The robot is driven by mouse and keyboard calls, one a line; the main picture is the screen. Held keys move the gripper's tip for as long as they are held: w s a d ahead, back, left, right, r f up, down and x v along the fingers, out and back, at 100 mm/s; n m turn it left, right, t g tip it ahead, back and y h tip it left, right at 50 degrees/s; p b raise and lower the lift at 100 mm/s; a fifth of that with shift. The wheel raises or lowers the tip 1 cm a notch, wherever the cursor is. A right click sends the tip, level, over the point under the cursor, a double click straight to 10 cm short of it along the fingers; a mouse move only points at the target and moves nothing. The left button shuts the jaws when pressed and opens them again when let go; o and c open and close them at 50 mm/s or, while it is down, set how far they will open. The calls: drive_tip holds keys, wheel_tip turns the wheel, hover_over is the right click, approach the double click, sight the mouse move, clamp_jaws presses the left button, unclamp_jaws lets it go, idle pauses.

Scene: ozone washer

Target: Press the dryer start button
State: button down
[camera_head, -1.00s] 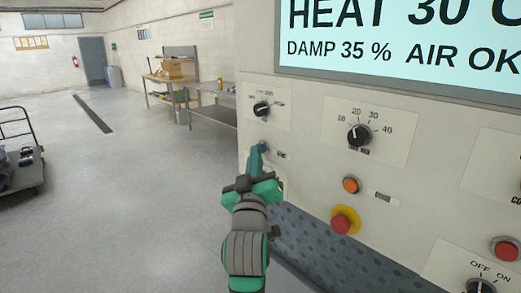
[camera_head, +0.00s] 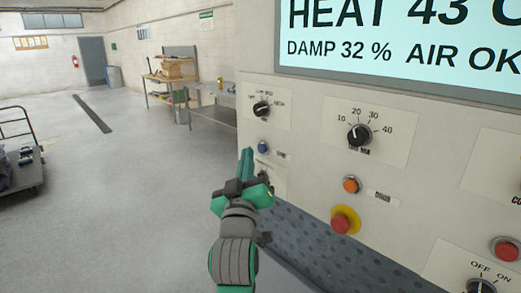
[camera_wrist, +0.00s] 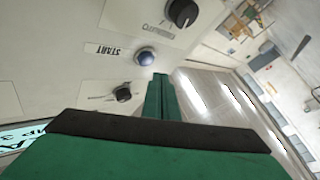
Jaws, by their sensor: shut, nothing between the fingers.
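In the wrist view the button (camera_wrist: 145,56) is beside a label reading START. My gripper (camera_head: 247,153) is shut and empty, with green fingers pointing up beside the button on its left. In the wrist view the closed fingertips (camera_wrist: 160,76) are just below and right of the button, apart from it. The display (camera_head: 400,40) reads HEAT 43, DAMP 32 %, AIR OK.
Near the button are a selector knob (camera_head: 262,108), a timer knob (camera_head: 359,134), an orange button (camera_head: 351,184) and a red mushroom button on yellow (camera_head: 345,220). A workbench (camera_head: 212,105) stands behind. A cart (camera_head: 22,165) is at the left. The floor between is clear.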

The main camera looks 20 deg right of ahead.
drive_tip(key=shift+s+a, duration=0.3)
drive_tip(key=shift+a, duration=0.35)
drive_tip(key=shift+s+a, duration=0.3)
drive_tip(key=shift+a, duration=0.4)
drive_tip(key=shift+s+a, duration=0.3)
drive_tip(key=shift+a, duration=0.35)
drive_tip(key=shift+w, duration=0.1)
